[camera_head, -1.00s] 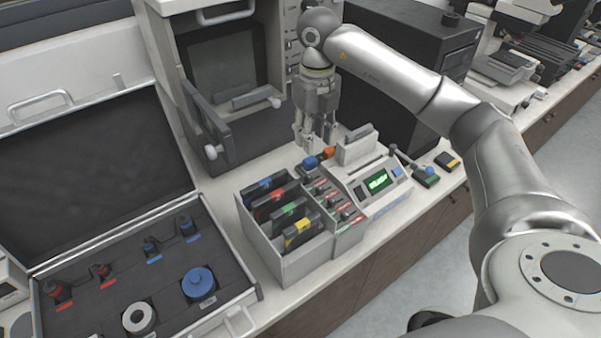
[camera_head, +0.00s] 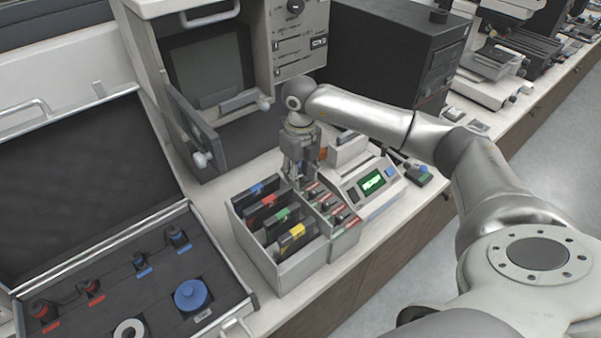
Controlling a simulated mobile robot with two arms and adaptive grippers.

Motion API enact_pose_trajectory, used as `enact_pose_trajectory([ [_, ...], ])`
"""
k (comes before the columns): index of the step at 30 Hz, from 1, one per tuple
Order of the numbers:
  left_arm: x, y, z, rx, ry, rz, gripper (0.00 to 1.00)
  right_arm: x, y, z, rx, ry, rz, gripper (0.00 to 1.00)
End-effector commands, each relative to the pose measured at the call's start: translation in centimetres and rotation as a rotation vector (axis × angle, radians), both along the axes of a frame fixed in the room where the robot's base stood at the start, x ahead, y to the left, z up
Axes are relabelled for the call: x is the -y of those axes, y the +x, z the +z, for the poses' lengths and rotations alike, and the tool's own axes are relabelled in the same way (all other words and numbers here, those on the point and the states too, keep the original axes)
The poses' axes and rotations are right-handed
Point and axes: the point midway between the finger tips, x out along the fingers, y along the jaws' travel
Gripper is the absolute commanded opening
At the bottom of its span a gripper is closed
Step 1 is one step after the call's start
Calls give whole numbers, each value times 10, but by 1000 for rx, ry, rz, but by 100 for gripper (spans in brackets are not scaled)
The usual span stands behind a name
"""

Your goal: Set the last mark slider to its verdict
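A panel of mark sliders (camera_head: 340,219) with red and green strips stands on the bench, joined to the right side of a grey rack. My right gripper (camera_head: 301,184) points down over the far end of this slider panel. Its fingertips are close to the farthest slider; I cannot tell whether they touch it. The gripper and wrist hide that slider and part of the panel's far end. The finger gap is too small to judge. My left gripper is not in view.
The rack (camera_head: 285,277) holds several dark cartridges with blue, red, green and yellow labels. A device with a green display (camera_head: 373,182) stands right of the sliders. An open case (camera_head: 215,325) lies at left. A press with an open door (camera_head: 188,128) stands behind.

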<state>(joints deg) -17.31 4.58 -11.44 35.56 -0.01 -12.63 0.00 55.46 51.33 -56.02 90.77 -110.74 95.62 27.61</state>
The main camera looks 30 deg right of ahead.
Motion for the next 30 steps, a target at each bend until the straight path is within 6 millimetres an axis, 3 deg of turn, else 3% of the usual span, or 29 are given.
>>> enact_pose_trajectory([
  [11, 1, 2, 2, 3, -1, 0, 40, 0, 0, -10, 0, -1, 0, 37],
  [20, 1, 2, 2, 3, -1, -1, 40, 0, 0, -9, 0, -1, 0, 2],
  [30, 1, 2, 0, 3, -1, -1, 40, 3, 0, -10, 0, -1, -1, 0],
])
